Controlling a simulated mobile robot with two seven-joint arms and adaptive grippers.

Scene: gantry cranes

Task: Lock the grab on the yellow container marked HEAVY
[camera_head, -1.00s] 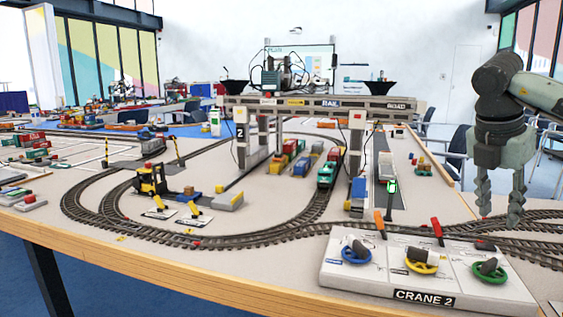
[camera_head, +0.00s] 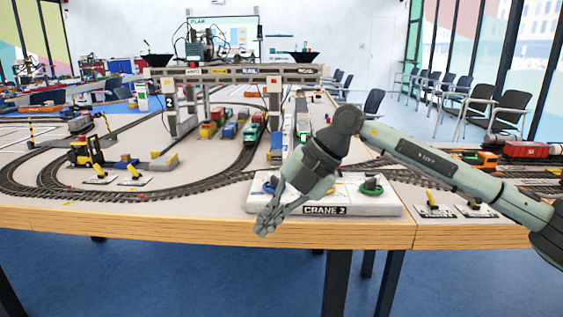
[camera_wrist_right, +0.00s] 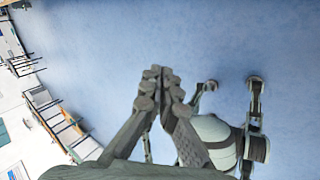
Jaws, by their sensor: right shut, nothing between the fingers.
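The gantry crane (camera_head: 240,72) stands over the model tracks. Small coloured containers, including a yellow one (camera_head: 208,129), sit beneath it; no HEAVY mark is readable on any. The CRANE 2 control panel (camera_head: 380,210) lies at the table's front edge. Its green wheel (camera_head: 371,187) shows at the right; my right arm hides much of the middle, and the blue wheel (camera_head: 269,186) is partly covered. My right gripper (camera_head: 266,220) is shut and empty, pointing down-left at the panel's front left corner. In the wrist view its closed fingers (camera_wrist_right: 158,78) show against blue floor. My left gripper is out of view.
A yellow forklift (camera_head: 86,152) and curved tracks (camera_head: 190,188) lie left of the panel. Two small lever plates (camera_head: 434,211) and a red wagon (camera_head: 525,150) are at the right. Chairs stand behind. Open floor lies in front of the table edge.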

